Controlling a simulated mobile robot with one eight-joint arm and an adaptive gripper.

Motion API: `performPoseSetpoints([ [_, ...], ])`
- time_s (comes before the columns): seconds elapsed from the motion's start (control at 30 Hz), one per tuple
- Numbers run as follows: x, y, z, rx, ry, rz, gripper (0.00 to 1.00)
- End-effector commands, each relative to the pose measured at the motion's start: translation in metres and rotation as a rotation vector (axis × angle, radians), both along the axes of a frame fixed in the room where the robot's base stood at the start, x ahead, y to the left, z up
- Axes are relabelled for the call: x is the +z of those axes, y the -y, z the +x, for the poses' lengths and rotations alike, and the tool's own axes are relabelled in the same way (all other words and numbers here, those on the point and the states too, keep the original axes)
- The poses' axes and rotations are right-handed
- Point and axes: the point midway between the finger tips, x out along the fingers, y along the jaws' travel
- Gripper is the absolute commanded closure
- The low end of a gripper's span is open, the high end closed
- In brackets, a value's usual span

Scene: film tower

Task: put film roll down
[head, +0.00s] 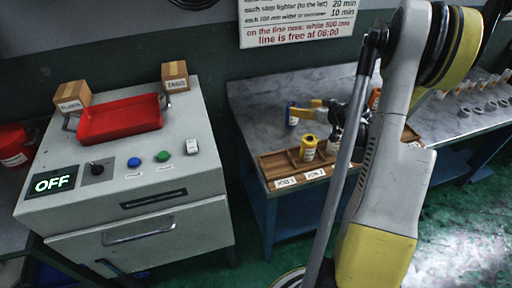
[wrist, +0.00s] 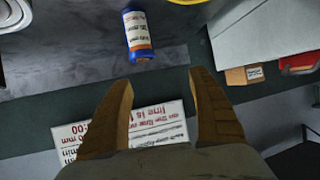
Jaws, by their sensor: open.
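A blue film roll (head: 292,114) with an orange band stands on the grey tabletop behind the wooden tray; it also shows in the wrist view (wrist: 137,36). A yellow film roll (head: 308,148) with a pale label stands in the wooden tray (head: 272,166). An orange roll (head: 375,99) is partly hidden behind my arm. My gripper (head: 309,108) has its yellow fingers near the blue roll in the head view. In the wrist view my gripper (wrist: 160,78) is open with nothing between its fingers, and the blue roll is beyond the fingertips.
A grey machine (head: 190,215) with a red tray (head: 120,122), two cardboard boxes and an OFF display (head: 53,182) stands left. A sign (head: 299,20) hangs on the wall. Another table (head: 450,125) with small pale parts is at right. The tabletop left of the blue roll is clear.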

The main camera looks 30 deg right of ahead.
Motion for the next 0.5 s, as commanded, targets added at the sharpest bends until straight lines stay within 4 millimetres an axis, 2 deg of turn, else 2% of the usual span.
performPoseSetpoints([
  [0.03, 0.016, -0.027, 0.007, 0.024, -0.031, 0.016, 0.31],
  [0.1, 0.037, -0.067, 0.012, 0.048, -0.089, 0.039, 0.31],
  [0.23, 0.073, -0.149, 0.006, 0.082, -0.204, 0.071, 0.31],
  [0.3, 0.089, -0.190, -0.006, 0.091, -0.262, 0.079, 0.31],
  [0.37, 0.101, -0.223, -0.021, 0.095, -0.309, 0.080, 0.31],
  [0.5, 0.120, -0.290, -0.068, 0.093, -0.401, 0.066, 0.31],
])
